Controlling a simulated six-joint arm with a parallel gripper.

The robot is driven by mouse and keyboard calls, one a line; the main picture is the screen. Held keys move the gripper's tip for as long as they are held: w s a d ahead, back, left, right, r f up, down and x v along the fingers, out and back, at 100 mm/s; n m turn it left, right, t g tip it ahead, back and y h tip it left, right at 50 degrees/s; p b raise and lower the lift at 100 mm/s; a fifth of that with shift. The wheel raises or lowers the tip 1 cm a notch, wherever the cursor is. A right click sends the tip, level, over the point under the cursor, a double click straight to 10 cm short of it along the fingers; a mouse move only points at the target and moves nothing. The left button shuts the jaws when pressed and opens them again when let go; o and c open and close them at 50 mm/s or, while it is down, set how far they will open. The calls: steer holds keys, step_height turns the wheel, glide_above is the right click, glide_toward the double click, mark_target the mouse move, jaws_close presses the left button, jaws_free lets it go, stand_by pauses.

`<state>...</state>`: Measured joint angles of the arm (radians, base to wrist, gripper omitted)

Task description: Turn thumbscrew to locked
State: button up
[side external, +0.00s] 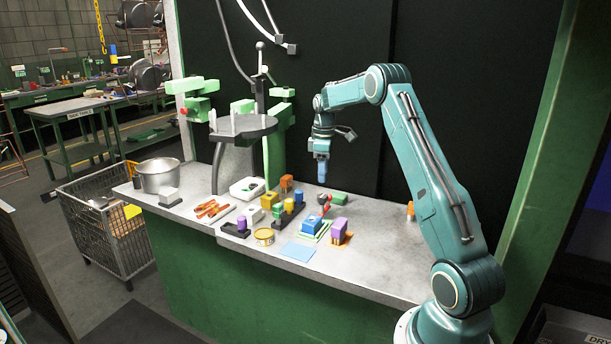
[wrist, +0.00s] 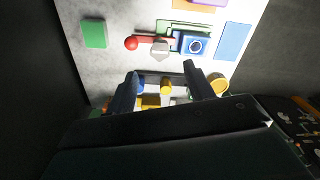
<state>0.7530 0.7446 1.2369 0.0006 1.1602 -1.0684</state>
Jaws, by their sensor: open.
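My gripper (side external: 322,178) hangs above the worktable, pointing down, open and empty. In the wrist view its two dark fingers (wrist: 160,76) are spread apart. Beyond them lies a fixture with a red ball-ended lever (wrist: 131,43), a grey block (wrist: 160,50) and a blue block (wrist: 196,45) with a round, pale-rimmed face. The red ball also shows in the side view (side external: 323,198), below the gripper and apart from it. I cannot tell for sure which part is the thumbscrew, or whether it is locked.
A green block (wrist: 94,33) and a light blue pad (wrist: 233,41) lie beside the fixture. A metal pot (side external: 158,177) stands at the left end.

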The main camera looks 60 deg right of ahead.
mark_target(322, 196)
steer(key=shift+f, duration=4)
steer(key=shift+c, duration=0.4)
steer(key=c, duration=0.9)
